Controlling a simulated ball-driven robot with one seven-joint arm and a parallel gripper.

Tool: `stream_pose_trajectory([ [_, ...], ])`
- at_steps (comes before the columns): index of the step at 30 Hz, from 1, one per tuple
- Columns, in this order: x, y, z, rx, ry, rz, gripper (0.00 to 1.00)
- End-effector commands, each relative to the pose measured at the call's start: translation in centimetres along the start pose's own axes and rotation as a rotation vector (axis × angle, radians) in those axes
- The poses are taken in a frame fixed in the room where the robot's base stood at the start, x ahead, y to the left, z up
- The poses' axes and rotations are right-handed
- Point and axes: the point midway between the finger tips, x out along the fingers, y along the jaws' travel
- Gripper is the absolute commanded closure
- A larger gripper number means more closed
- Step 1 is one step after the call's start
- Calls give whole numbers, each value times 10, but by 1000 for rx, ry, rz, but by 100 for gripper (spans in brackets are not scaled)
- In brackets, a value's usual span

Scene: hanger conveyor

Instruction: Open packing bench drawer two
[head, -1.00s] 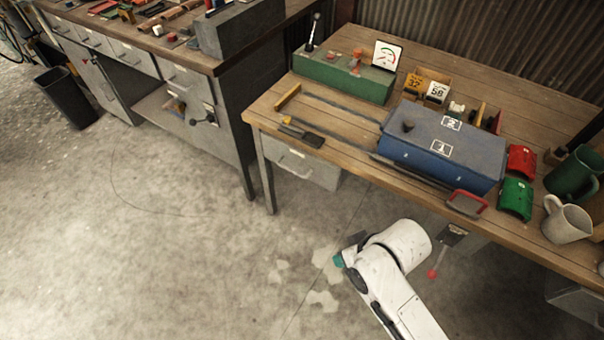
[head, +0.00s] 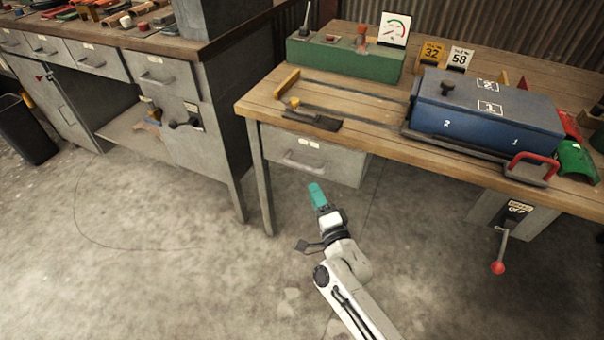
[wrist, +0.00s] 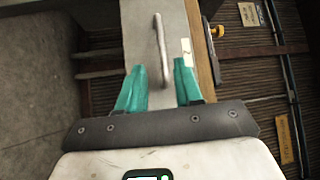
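A grey drawer (head: 327,158) is under the left end of the wooden bench (head: 390,115). It appears shut. Its bar handle (head: 302,162) is on the front, with small labels too small to read. In the wrist view the drawer front (wrist: 155,95) runs up the middle, and the handle (wrist: 161,45) stands ahead of the fingers. My gripper (head: 316,190) is in front of and below the drawer in the head view. In the wrist view its teal fingers (wrist: 159,66) are apart, with the handle's near end in line between them; contact is not clear.
A blue box (head: 485,115) and a green box (head: 345,62) stand on the bench. A lever with a red knob (head: 498,267) hangs below it at right. A grey workbench (head: 225,110) with several drawers is at left. The floor before the drawer is clear.

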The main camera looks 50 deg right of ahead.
Motion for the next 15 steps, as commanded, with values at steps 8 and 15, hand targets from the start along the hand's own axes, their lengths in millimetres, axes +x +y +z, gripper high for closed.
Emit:
stream_pose_trajectory([
  [8, 41, -2, -1, 0, 3, -6, 65],
  [15, 82, -2, -1, -1, 2, -5, 65],
])
